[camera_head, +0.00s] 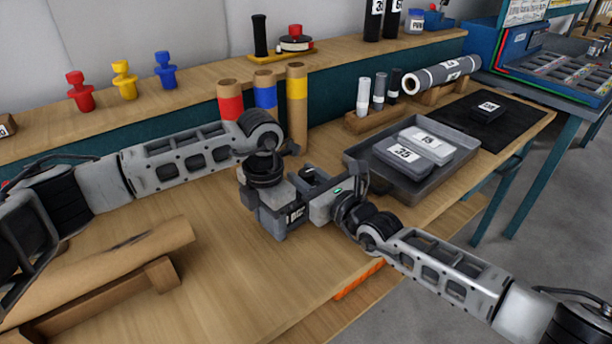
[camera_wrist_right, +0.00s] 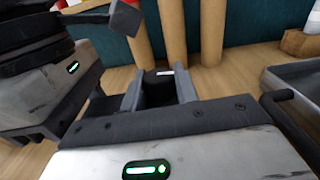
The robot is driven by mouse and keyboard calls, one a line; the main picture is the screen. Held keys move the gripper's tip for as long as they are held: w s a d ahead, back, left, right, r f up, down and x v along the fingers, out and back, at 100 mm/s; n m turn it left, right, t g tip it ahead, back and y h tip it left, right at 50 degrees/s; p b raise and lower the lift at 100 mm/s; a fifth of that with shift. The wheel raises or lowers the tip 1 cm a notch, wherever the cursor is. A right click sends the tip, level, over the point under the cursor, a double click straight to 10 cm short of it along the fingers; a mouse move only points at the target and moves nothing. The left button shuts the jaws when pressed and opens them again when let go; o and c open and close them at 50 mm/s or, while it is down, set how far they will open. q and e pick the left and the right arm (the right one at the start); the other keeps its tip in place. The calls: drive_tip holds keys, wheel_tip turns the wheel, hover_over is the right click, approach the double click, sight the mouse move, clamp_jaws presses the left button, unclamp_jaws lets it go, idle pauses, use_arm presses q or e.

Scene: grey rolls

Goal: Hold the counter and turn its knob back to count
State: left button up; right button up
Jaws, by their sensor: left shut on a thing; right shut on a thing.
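The counter is mostly hidden between my two grippers over the middle of the table, and its display cannot be read. In the right wrist view a dark piece with a white mark, seemingly the counter's knob (camera_wrist_right: 160,92), sits between the two fingers of my right gripper (camera_wrist_right: 158,95). In the head view my right gripper (camera_head: 313,183) is shut on this piece. My left gripper (camera_head: 287,200) is close beside it, shut on the counter; its fingertips are hard to make out. Part of its body shows at the left of the wrist view.
A grey tray (camera_head: 352,157) with labelled boxes lies just right of the grippers. Cardboard tubes with red, blue and yellow bands (camera_head: 297,115) stand close behind. A large brown roll (camera_head: 95,270) rests on a wooden stand at front left. Bare table (camera_head: 230,285) lies in front.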

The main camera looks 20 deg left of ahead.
drive_tip(key=o, duration=0.9)
drive_tip(key=shift+o, duration=0.2)
drive_tip(key=v, duration=1.2)
drive_tip(key=shift+o, duration=0.2)
